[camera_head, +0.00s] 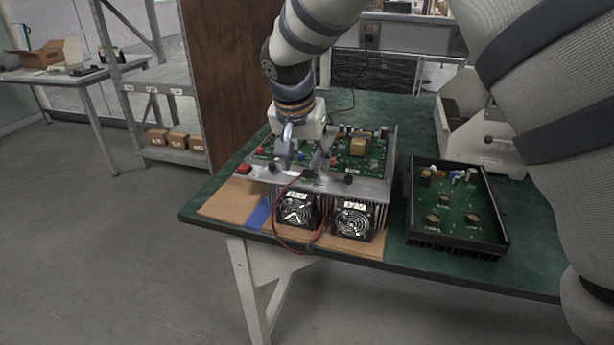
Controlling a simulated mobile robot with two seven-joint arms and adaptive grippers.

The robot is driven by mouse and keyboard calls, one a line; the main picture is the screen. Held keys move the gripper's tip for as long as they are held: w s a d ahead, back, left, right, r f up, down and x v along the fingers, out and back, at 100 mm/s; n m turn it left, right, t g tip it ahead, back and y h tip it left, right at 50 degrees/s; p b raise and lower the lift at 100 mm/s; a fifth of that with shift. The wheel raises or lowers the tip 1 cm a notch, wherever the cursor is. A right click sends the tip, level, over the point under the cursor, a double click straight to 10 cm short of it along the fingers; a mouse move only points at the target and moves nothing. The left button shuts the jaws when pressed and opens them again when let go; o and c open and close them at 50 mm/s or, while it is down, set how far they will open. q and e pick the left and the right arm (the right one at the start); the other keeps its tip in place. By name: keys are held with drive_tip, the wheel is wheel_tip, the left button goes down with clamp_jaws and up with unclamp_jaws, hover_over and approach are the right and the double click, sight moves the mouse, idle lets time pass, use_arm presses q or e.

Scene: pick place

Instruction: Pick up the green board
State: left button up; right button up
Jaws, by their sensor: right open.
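Green circuit boards show in three places in the head view. One green board (262,152) is at the left on top of a grey metal heat-sink unit (378,188), partly hidden by my right gripper. Another green board (358,158) with a yellow component lies on the right half of that unit. A third green board (455,210) sits inside a black open case to the right. My right gripper (288,160) is open and points down over the left board. I cannot tell whether its fingers touch the board. My left gripper is not in view.
The unit has two fans (352,221) at its front, with red and black wires (279,228) hanging there. It stands on cardboard (222,204) on a dark green table (530,266). The black case (456,243) and a white machine (481,137) stand at the right.

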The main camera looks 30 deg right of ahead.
sight(308, 172)
drive_tip(key=x, duration=0.4)
drive_tip(key=shift+a, duration=0.1)
drive_tip(key=shift+r, duration=0.1)
drive_tip(key=c, duration=0.9)
